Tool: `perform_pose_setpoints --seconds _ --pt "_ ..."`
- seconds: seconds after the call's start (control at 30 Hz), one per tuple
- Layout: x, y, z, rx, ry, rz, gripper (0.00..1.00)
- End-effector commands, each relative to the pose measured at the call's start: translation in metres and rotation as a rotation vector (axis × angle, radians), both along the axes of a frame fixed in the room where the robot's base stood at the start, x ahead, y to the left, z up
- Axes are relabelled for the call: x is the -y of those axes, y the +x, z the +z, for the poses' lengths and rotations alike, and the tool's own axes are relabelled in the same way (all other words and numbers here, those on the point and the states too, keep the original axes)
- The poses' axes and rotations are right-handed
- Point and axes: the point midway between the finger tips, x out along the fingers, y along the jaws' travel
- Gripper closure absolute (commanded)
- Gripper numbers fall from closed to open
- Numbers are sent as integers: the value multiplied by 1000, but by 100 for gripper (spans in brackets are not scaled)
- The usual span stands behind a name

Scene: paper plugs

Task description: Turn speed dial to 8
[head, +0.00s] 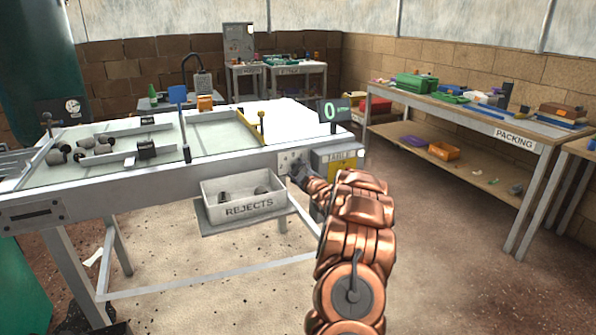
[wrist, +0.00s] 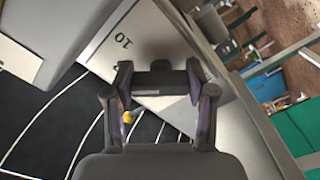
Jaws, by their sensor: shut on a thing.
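My gripper (head: 300,174) is at the control panel (head: 287,158) on the front of the white table, at the end of my copper arm. In the wrist view my gripper (wrist: 158,78) has its fingers on both sides of a dark knob, the speed dial (wrist: 155,52), and is shut on it. The dial's pointer is hidden. Other scale numbers are out of view or covered. The display (head: 334,113) above the panel shows a green 0 followed by a short dash.
A yellow box marked TABLE (head: 343,158) sits just right of the panel. The REJECTS bin (head: 245,207) hangs below the table front. Grey lumps (head: 57,155) lie on the table's left. The packing bench (head: 470,118) stands at the right, with open floor between.

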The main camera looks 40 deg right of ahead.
Motion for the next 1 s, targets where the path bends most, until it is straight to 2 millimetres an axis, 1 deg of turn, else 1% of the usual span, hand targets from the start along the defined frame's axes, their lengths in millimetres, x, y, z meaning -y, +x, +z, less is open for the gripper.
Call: perform_pose_setpoints --seconds 0.07,0.1,0.3,0.7,0.87,1.0 --pt "0 0 -1 -2 2 -1 79" --pt "0 0 -1 -2 1 -1 40" --pt "0 0 -1 -1 0 0 19" --pt "0 -2 0 -1 -1 -1 19" --pt "-3 -13 1 1 -1 -1 19" --pt "-9 -29 -1 -1 3 -1 19"
